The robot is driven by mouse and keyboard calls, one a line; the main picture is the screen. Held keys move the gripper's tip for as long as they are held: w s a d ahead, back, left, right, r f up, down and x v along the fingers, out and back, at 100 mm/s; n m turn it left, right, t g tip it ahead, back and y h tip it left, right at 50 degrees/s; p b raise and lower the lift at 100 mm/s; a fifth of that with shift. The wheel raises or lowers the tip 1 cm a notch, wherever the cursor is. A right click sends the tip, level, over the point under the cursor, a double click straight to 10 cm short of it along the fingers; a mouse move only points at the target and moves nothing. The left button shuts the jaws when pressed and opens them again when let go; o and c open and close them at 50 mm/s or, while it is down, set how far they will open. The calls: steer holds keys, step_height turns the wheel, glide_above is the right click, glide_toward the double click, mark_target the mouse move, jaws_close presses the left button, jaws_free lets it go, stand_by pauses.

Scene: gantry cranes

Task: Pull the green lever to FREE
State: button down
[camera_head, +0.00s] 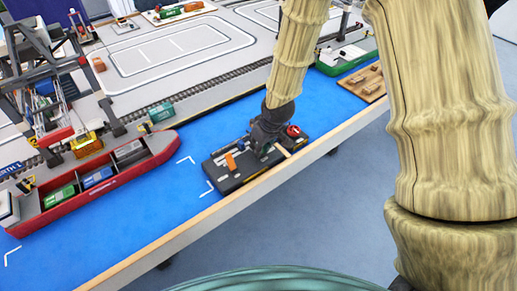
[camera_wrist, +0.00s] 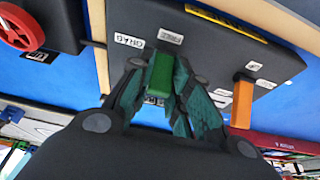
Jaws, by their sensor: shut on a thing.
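The green lever (camera_wrist: 160,72) stands up from the black control box (camera_wrist: 225,45) in the wrist view. My gripper (camera_wrist: 158,88) is shut on it, with one finger on each side. A FREE label (camera_wrist: 171,37) and a GRAB label (camera_wrist: 129,40) show upside down on the box just past the lever. Another label below the lever is partly hidden by the fingers. In the head view my gripper (camera_head: 270,130) is down at the box (camera_head: 228,184), and it hides the green lever there.
An orange lever (camera_wrist: 243,102) stands beside my gripper on the same box; it also shows in the head view (camera_head: 230,161). A red ship (camera_head: 110,177) lies left on the blue surface. The table's wooden edge (camera_head: 225,197) runs close in front.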

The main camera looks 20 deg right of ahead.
steer(key=t+b, duration=0.1)
steer(key=b, duration=0.1)
steer(key=s+t+y+b, duration=0.1)
steer(key=t+b, duration=0.1)
steer(key=b, duration=0.1)
steer(key=s+t+y+b, duration=0.1)
steer(key=t+b, duration=0.1)
steer(key=b, duration=0.1)
steer(key=shift+d+f, duration=0.3)
steer(key=shift+f, duration=0.1)
steer(key=shift+s+d+r+t+y+b, duration=0.15)
steer(key=shift+t+y+b, duration=0.15)
steer(key=shift+t+b, duration=0.7)
steer(key=c, duration=1.3)
jaws_free()
steer(key=shift+r, duration=0.1)
steer(key=shift+r, duration=4.9)
